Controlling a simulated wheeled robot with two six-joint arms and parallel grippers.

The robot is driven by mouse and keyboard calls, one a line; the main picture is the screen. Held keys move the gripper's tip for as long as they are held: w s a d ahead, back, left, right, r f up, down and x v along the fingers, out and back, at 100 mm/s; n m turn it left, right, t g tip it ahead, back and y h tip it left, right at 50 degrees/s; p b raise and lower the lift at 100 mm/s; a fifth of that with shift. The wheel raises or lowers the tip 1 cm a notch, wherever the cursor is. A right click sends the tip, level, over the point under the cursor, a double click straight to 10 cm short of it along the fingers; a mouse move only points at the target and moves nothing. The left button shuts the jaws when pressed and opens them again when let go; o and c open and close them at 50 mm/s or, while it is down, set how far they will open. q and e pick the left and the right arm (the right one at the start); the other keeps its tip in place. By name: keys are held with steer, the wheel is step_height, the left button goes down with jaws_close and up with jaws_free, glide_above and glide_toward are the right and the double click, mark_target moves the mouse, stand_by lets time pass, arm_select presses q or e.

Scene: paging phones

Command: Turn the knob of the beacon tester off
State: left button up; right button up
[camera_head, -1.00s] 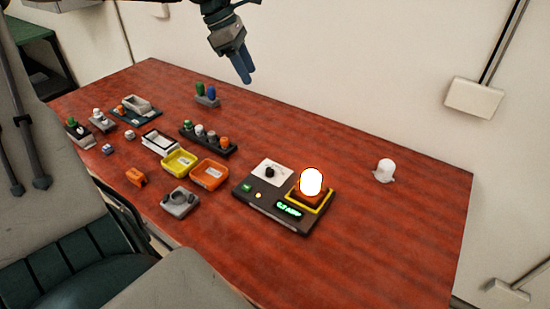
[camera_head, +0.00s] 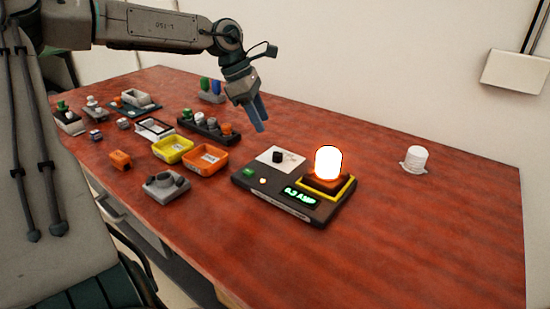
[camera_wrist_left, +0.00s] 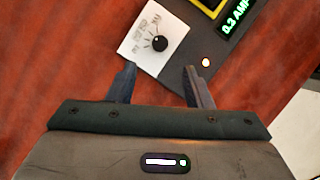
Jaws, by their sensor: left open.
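The beacon tester (camera_head: 262,202) is a dark box on the red-brown table, with a white dial plate, a green button and a green display reading about 0.3 AMP. Its black knob (camera_head: 277,156) sits on the white plate; the knob also shows in the left wrist view (camera_wrist_left: 159,43). A glowing white beacon with an orange base (camera_head: 327,162) stands in the yellow-edged socket. My left gripper (camera_head: 259,117) is open and empty, above and behind the knob in the head view. In the left wrist view the knob lies beyond the gap between the fingers (camera_wrist_left: 159,82). My right gripper is not seen.
A white unlit dome (camera_head: 415,158) stands to the right. Yellow (camera_head: 172,150) and orange (camera_head: 207,160) trays, a grey holder (camera_head: 165,188) and a dark rack of several caps (camera_head: 190,128) lie left of the tester.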

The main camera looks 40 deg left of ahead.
mark_target(277, 154)
arm_select(q)
steer(key=x, duration=1)
steer(key=shift+f, duration=0.1)
steer(key=c, duration=1)
